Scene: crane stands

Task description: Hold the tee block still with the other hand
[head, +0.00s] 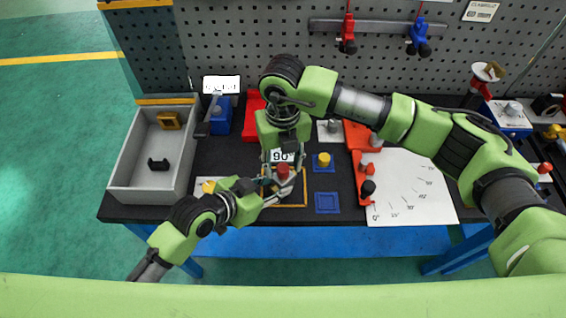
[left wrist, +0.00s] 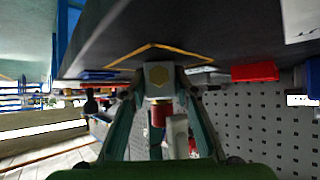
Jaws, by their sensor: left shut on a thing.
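The tee block, a small grey block (left wrist: 159,74) with a red round part (left wrist: 159,113), shows between the fingers of my left gripper (left wrist: 160,88) in the left wrist view. In the head view its red top (head: 283,170) stands over the yellow-outlined square on the bench. My left gripper (head: 275,194) reaches in from the left, low down, shut on the block. My right gripper (head: 284,169) points down from above, its fingers on either side of the red top. Whether those fingers touch it is hidden.
A grey tray (head: 124,187) stands at the left. A yellow knob on a blue plate (head: 323,168), an empty blue square (head: 327,203), an orange fixture (head: 359,160) and a white angle sheet (head: 408,190) lie to the right. A pegboard (head: 260,35) stands behind.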

